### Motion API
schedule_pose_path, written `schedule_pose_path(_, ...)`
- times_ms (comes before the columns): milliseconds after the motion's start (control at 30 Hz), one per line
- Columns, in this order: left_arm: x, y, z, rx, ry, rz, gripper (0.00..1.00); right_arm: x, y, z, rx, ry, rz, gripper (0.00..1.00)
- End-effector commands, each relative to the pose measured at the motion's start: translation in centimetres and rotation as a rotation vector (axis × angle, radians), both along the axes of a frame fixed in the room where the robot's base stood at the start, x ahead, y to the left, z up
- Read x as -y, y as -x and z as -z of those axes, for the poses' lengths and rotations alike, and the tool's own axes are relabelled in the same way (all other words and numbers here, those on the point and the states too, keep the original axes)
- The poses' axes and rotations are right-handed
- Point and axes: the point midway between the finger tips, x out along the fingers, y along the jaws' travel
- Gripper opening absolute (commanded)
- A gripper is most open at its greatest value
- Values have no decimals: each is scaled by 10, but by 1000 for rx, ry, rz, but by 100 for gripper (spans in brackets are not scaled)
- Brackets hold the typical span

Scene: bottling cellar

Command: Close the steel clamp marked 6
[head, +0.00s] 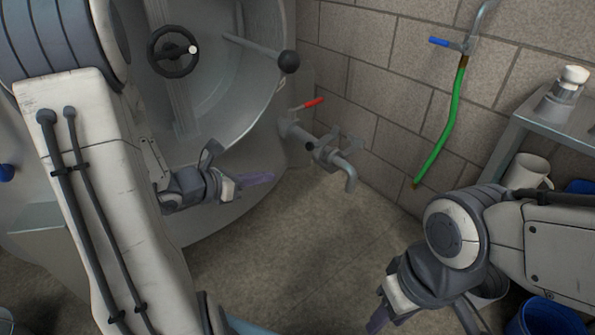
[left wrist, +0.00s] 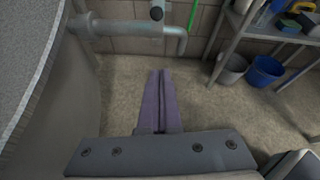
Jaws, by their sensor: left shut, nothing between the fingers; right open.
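A steel outlet pipe (head: 343,163) with a bent-down spout sticks out low from the big steel tank (head: 215,110). A steel fitting with a black knob (head: 309,146) sits on this pipe and may be the clamp; I cannot read a 6 or tell its position. The black knob shows at the top of the left wrist view (left wrist: 156,13). My left gripper (head: 272,176) is shut and empty, its purple fingers together, below and left of the pipe and apart from it. My right gripper (head: 422,322) is open and empty at the bottom right, far from the pipe.
A red-handled lever (head: 313,103) sits above the pipe. A ball-ended lever (head: 289,62) and a handwheel (head: 173,51) are on the tank. A green hose (head: 454,115) hangs on the block wall. A shelf (head: 550,125) and a blue bucket (head: 548,318) stand right. The middle floor is clear.

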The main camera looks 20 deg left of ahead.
Motion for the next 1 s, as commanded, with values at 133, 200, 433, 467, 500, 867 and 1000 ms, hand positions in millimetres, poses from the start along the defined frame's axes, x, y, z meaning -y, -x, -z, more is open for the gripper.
schedule_pose_path(133,5,-9,5,10,8,0,0,0,0,8,1,-1,0,42)
schedule_pose_path(200,11,-18,10,9,8,2,0,0,0,13,1,-1,0,42)
schedule_pose_path(433,33,-57,31,8,7,5,0,0,0,36,1,-1,0,42)
schedule_pose_path(467,36,-63,33,9,7,4,0,0,0,38,1,-1,0,42)
schedule_pose_path(500,40,-69,37,8,7,5,0,0,0,42,1,-1,0,42)
schedule_pose_path(867,51,-102,8,10,5,0,0,0,0,46,1,-1,0,42)
schedule_pose_path(1000,51,-104,5,7,6,-2,0,0,0,46,1,-1,0,42)
